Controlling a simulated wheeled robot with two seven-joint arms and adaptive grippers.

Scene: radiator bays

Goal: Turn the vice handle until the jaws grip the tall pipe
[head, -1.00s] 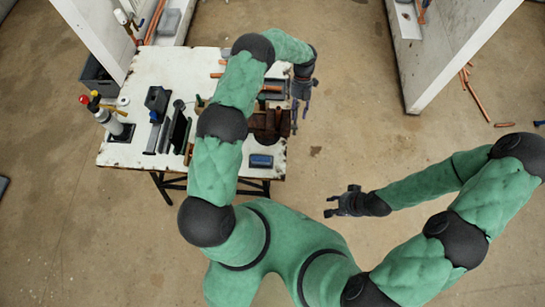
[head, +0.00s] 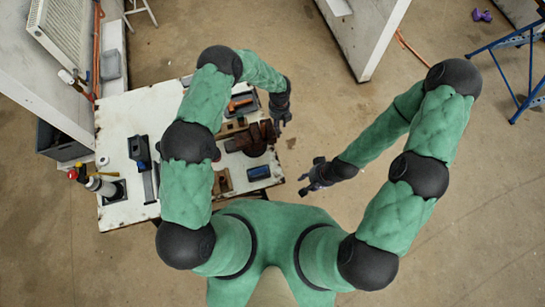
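A rusty brown vice (head: 252,143) stands at the right edge of the white workbench (head: 118,128). I cannot make out its handle, its jaw gap or a tall pipe in it. My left gripper (head: 281,126) points down just beyond the bench's right edge, close beside the vice's right end. I cannot tell whether it touches the vice, or how far its fingers are apart. My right gripper (head: 303,185) is over the floor to the lower right of the bench, apart from the vice. Its fingers are spread and nothing shows between them.
A black-and-blue tool (head: 139,150) and a gas bottle (head: 100,186) are on the left. A dark crate (head: 60,144) stands left of the bench. The floor to the right is mostly clear, with a blue trestle (head: 512,65) far right.

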